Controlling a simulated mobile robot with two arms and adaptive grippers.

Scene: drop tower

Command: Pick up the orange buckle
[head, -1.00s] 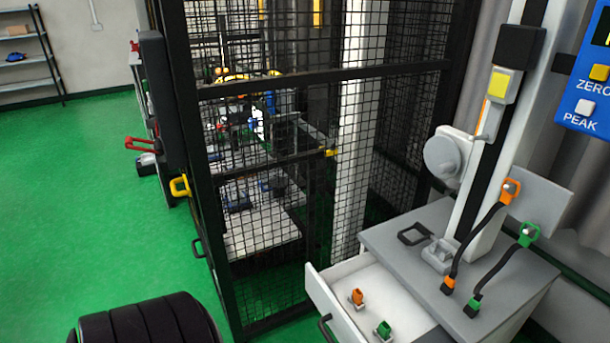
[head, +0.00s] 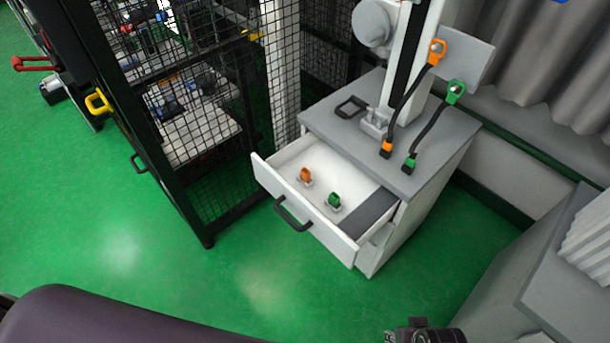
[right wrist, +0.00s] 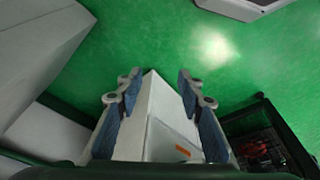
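A small orange buckle piece (head: 305,175) stands on a pale base in the open drawer (head: 333,229) of the grey-topped cabinet. A green one (head: 334,200) stands to its right in the same drawer. A black strap on the cabinet has an orange upper end (head: 437,50) and an orange lower end (head: 386,147). A second strap has green ends (head: 455,92). In the right wrist view my right gripper (right wrist: 159,82) has its fingers apart, with nothing clearly held between them. It is well away from the drawer. My left gripper is not in view.
A black mesh cage (head: 205,235) stands left of the cabinet. A black square handle (head: 351,106) lies on the cabinet top (head: 330,117). A grey unit (head: 555,255) stands at the right. Green floor (head: 240,285) in front of the drawer is clear.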

